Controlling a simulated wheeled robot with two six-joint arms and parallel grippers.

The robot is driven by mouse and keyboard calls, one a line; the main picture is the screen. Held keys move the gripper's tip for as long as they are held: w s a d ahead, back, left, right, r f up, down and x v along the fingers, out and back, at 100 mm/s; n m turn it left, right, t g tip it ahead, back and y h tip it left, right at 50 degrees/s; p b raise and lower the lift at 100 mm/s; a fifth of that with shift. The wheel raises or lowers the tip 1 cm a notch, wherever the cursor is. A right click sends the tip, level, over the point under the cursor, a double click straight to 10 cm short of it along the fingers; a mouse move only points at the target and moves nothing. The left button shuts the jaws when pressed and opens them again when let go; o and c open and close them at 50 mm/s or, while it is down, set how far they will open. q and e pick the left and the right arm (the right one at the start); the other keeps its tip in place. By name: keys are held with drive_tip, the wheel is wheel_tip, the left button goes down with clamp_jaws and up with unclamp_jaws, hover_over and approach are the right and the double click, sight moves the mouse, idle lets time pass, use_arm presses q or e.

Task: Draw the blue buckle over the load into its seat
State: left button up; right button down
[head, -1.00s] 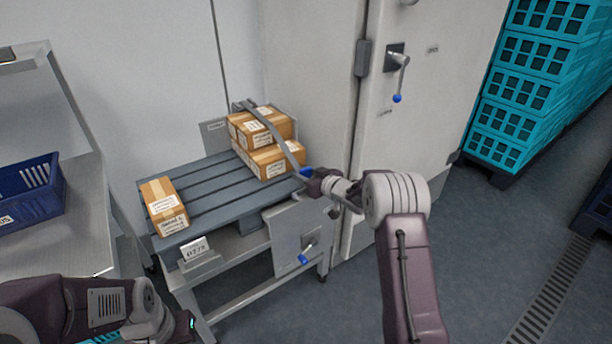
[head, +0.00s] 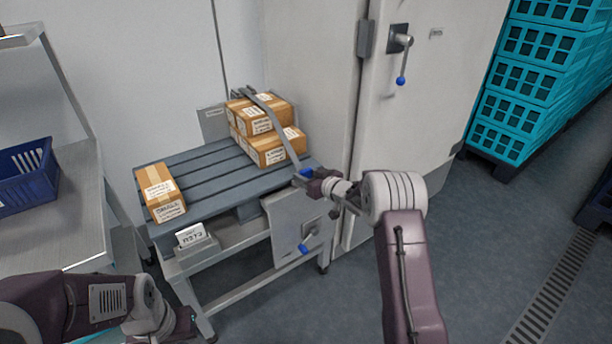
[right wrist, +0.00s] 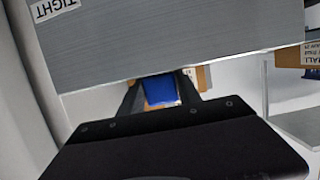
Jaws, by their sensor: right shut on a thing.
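The blue buckle (head: 305,173) is at the front right edge of the slatted pallet (head: 195,180). My right gripper (head: 312,178) is shut on it; the right wrist view also shows the buckle (right wrist: 161,90) between the two fingers. A grey strap (head: 272,120) runs from the back post over the stacked cartons (head: 262,117) down to the buckle. In the right wrist view a grey plate (right wrist: 180,40) marked "TIGHT" is close beyond the fingers. I cannot make out the seat. My left gripper (head: 188,325) is low at the left, small, its jaws unclear.
A single carton (head: 160,191) lies at the pallet's left end. A panel with a blue-tipped handle (head: 304,249) hangs below the pallet. The cold-room door (head: 410,110) stands behind to the right. A steel table with a blue crate (head: 28,178) is at the left.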

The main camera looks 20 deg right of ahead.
drive_tip(key=shift+s+f, duration=0.1)
drive_tip(key=shift+f, duration=0.2)
drive_tip(key=c, duration=0.8)
unclamp_jaws()
drive_tip(key=shift+o, duration=0.2)
drive_tip(key=shift+f, duration=0.15)
drive_tip(key=shift+s, duration=0.1)
drive_tip(key=p+v, duration=0.3)
drive_tip(key=v, duration=0.6)
drive_tip(key=shift+r, duration=0.4)
drive_tip(key=shift+d, duration=0.15)
